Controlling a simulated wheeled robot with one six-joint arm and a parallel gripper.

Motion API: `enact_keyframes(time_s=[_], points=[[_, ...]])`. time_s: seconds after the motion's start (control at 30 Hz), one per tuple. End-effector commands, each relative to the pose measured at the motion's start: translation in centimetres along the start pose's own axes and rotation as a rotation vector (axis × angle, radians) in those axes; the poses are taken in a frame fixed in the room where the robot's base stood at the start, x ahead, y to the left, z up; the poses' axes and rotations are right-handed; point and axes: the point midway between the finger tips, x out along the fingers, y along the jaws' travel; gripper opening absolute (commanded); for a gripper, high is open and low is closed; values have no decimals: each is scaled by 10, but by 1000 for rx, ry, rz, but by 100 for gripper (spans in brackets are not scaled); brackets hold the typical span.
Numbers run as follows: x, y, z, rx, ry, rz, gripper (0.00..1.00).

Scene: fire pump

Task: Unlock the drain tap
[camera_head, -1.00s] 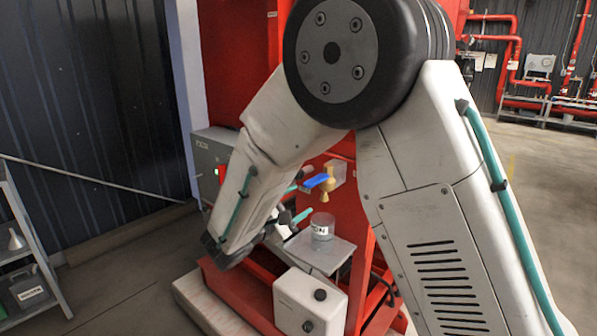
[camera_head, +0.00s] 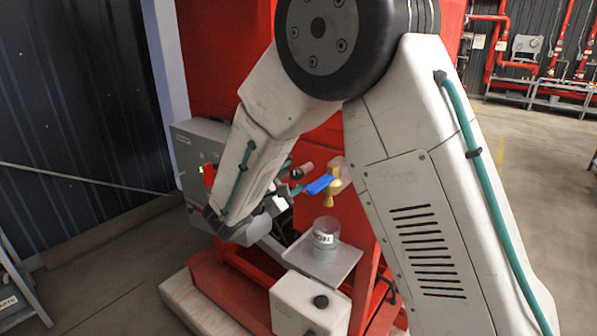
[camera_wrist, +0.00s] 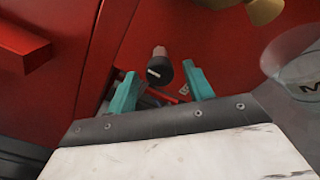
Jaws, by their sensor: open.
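The drain tap (camera_head: 331,194) is brass with a flat blue lever (camera_head: 319,184), in front of the red panel. Part of its brass also shows at the top of the wrist view (camera_wrist: 264,9). My gripper (camera_head: 291,180) is left of the tap, its teal fingers spread and empty. In the wrist view, a dark round knob (camera_wrist: 160,70) with a white mark and a greyish stem lies between the fingertips (camera_wrist: 160,76). I cannot tell its depth from them. It also shows in the head view (camera_head: 303,169), above the blue lever's left end. I see no clear lock on the tap.
A clear container (camera_head: 325,238) with a white label stands on a grey metal shelf (camera_head: 338,262) below the tap. A white box with a black knob (camera_head: 310,305) is in front. A grey control box (camera_head: 195,150) stands at left. Open floor lies right of my arm.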

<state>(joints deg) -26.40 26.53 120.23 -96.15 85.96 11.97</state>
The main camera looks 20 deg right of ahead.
Motion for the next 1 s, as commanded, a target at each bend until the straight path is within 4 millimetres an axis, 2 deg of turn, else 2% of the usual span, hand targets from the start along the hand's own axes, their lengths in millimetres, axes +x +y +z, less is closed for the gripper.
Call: enact_keyframes(time_s=[0.1,0.23,0.57,0.6,0.7,0.77,1.0], points=[[20,-1,1,0,-3,-2,52],[33,0,0,0,-2,-1,52],[39,0,0,0,-1,0,52],[39,0,0,0,-1,0,49],[39,0,0,0,0,0,21],[38,0,0,0,0,0,7],[38,0,0,-9,0,0,7]])
